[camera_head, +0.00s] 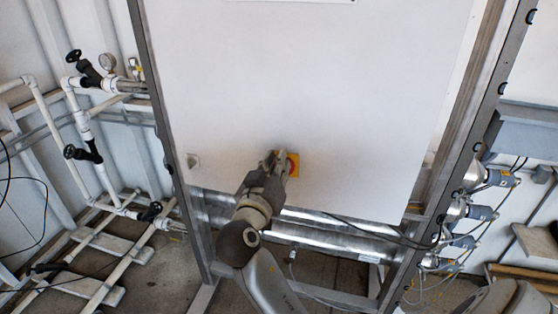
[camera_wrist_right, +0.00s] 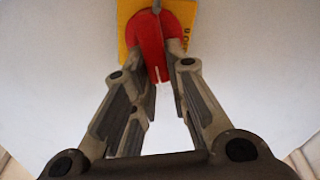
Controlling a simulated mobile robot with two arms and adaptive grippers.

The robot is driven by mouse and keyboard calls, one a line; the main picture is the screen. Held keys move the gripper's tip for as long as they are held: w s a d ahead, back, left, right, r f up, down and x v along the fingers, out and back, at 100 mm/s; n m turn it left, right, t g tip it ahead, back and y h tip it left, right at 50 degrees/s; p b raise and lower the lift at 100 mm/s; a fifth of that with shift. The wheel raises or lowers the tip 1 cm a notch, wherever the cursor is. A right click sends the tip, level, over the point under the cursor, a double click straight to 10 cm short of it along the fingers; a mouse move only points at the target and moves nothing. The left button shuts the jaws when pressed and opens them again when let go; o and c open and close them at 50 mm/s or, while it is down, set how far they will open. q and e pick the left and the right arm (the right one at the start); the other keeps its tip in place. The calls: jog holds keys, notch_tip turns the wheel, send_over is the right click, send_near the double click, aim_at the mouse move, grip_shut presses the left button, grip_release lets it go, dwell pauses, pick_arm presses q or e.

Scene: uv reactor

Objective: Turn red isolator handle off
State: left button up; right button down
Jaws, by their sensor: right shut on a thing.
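The red isolator handle (camera_wrist_right: 152,50) sits on a yellow plate (camera_wrist_right: 129,22) on the white panel. In the head view the yellow plate (camera_head: 295,165) shows low on the panel, with the red handle (camera_head: 289,165) partly hidden behind my gripper. My right gripper (camera_head: 277,162) is at the handle. In the right wrist view its two fingers (camera_wrist_right: 160,76) close in on the red handle from both sides. The fingertips are partly hidden by the handle's edge. My left gripper is in neither view.
The white panel (camera_head: 310,80) stands in a grey metal frame (camera_head: 160,110). A small plate (camera_head: 193,161) is left of the handle. White pipes with black valves (camera_head: 85,68) are at the left. Metal tubes (camera_head: 330,238) run below the panel. Fittings with cables (camera_head: 470,210) are at the right.

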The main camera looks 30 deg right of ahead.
jog(key=shift+w+a+f+n+p, duration=0.3)
jog(key=shift+n+p, duration=0.85)
jog(key=shift+n, duration=1)
jog(key=shift+w+a+f+n+p, duration=0.15)
jog(key=shift+f+n+p, duration=0.2)
jog(key=shift+n+p, duration=1.3)
jog(key=shift+w+a+f+n+p, duration=0.1)
jog(key=shift+w+f+n+p, duration=0.4)
jog(key=shift+n, duration=2.1)
jog(key=shift+s+r, duration=0.1)
jog(key=shift+s, duration=0.15)
jog(key=c, duration=1.4)
grip_release()
